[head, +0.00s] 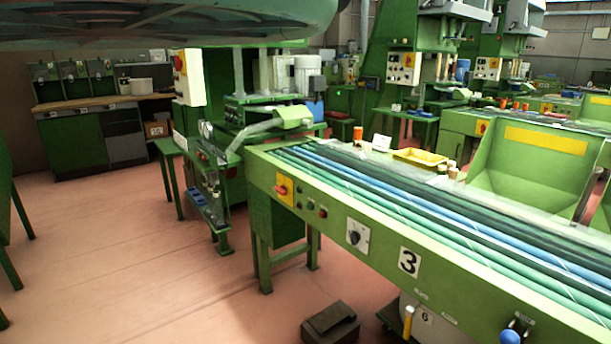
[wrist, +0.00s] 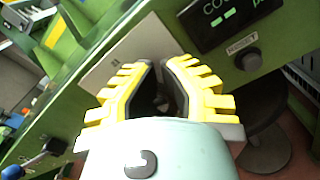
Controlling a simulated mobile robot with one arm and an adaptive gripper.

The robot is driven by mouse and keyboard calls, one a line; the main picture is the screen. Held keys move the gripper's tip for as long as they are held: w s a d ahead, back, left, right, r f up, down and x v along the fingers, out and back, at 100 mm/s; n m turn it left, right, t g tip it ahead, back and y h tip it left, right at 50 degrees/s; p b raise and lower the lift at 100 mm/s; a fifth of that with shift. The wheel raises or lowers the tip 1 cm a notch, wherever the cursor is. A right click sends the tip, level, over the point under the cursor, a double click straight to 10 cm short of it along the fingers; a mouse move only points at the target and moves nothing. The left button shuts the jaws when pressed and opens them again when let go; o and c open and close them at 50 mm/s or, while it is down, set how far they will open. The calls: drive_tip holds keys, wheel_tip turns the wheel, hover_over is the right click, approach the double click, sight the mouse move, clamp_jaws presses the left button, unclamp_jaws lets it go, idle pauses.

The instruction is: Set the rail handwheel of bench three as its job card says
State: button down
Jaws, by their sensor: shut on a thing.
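My gripper (wrist: 160,66) shows in the wrist view, with its yellow ribbed fingers at a green panel. It is shut on a small dark part (wrist: 161,98), mostly hidden between the fingers; I cannot tell whether it belongs to the handwheel. A pale grey plate (wrist: 118,58) lies behind the fingers. I cannot make out the rail handwheel for certain. My gripper is not visible in the head view.
The bench front has a red switch (head: 284,189), a black dial (head: 357,234), a yellow lever (head: 408,319) and a blue knob (head: 510,336). The wrist view shows a counter display (wrist: 235,14) and a black reset knob (wrist: 248,60). A dark box (head: 330,325) lies on the floor.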

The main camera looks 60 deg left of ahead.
drive_tip(key=shift+w+a+f, duration=0.1)
drive_tip(key=shift+a+f, duration=0.05)
drive_tip(key=shift+a, duration=0.2)
